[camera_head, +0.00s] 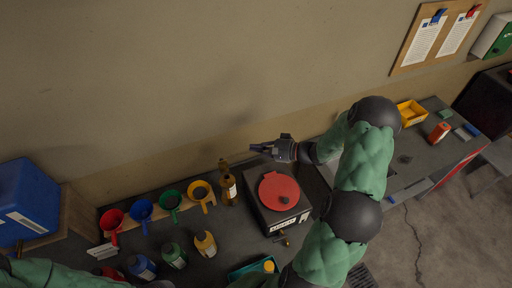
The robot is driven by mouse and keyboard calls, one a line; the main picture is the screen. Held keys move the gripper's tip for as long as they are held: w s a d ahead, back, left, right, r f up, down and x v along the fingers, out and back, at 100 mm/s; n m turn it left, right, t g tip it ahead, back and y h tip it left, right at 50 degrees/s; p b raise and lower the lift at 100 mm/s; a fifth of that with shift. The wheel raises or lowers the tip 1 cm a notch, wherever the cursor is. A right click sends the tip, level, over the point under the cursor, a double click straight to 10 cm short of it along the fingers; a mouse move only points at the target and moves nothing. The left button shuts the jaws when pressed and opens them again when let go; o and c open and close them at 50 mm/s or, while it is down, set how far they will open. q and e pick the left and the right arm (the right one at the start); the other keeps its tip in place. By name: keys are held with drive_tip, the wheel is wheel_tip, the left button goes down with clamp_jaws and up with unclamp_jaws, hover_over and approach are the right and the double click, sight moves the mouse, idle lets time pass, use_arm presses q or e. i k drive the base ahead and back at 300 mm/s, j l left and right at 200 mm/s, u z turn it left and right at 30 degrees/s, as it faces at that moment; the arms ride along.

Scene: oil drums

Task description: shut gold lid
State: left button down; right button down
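No piece shows clearly as a gold lid. The gold-yellow things are a yellow funnel (200,191) at the right end of a row of funnels, a yellow jug (206,244) in front of it, and a small yellow cap (269,266) by a teal tray. A dark box (262,208) with a round red lid (279,191) lying flat on top stands right of the funnels. My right gripper (262,147) points left, behind and above the box, apart from all of these; its finger gap is unclear.
Red (112,220), blue (142,210) and green (170,200) funnels stand in the row, with jugs in front. An amber bottle (228,186) stands between the yellow funnel and box. A blue container (27,200) is at left. A yellow bin (411,113) sits on the right bench.

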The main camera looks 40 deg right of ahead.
sight(223, 165)
drive_tip(key=k, duration=1.4)
